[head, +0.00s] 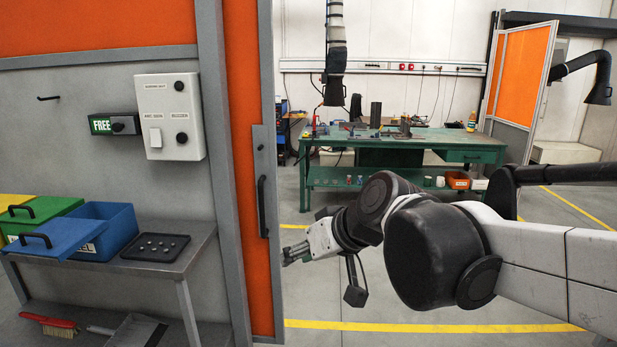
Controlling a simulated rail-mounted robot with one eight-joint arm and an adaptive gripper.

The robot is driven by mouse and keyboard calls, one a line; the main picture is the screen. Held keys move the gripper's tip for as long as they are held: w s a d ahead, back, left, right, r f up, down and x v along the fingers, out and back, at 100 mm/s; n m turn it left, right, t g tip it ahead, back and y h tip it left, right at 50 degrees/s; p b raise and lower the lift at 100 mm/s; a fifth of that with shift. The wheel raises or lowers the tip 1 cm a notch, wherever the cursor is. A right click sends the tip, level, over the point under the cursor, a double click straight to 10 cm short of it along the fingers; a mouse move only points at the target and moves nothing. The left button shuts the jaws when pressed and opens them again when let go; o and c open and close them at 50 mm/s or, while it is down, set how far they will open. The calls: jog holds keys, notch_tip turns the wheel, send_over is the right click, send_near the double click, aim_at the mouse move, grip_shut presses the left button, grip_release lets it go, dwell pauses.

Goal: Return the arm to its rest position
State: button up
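My arm reaches in from the right side of the head view, with white links and large black joints. It bends toward the middle of the picture. My gripper (294,253) is at the arm's left end and points left, close to the edge of the orange door panel. Its fingers are small and partly blurred here, so I cannot tell whether they are open or shut. I see no object held in it.
An orange door (238,130) with a handle stands just left of my gripper. A grey shelf (195,247) holds a blue bin (112,222) and a black tray (156,247). A green workbench (470,150) stands behind my arm. Open floor (335,290) lies below it.

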jog(key=s+d+f+m+h, duration=0.3)
jog(key=s+d, duration=0.4)
jog(key=d, duration=0.4)
jog(key=s+d+f+m+h, duration=0.2)
jog(key=s+d+f+h, duration=0.2)
jog(key=s+d+f, duration=0.2)
jog(key=s+d, duration=0.2)
jog(key=d, duration=0.2)
jog(key=shift+s+d+m, duration=0.15)
jog(key=shift+d+m, duration=0.2)
jog(key=shift+m, duration=0.05)
jog(key=shift+t, duration=0.3)
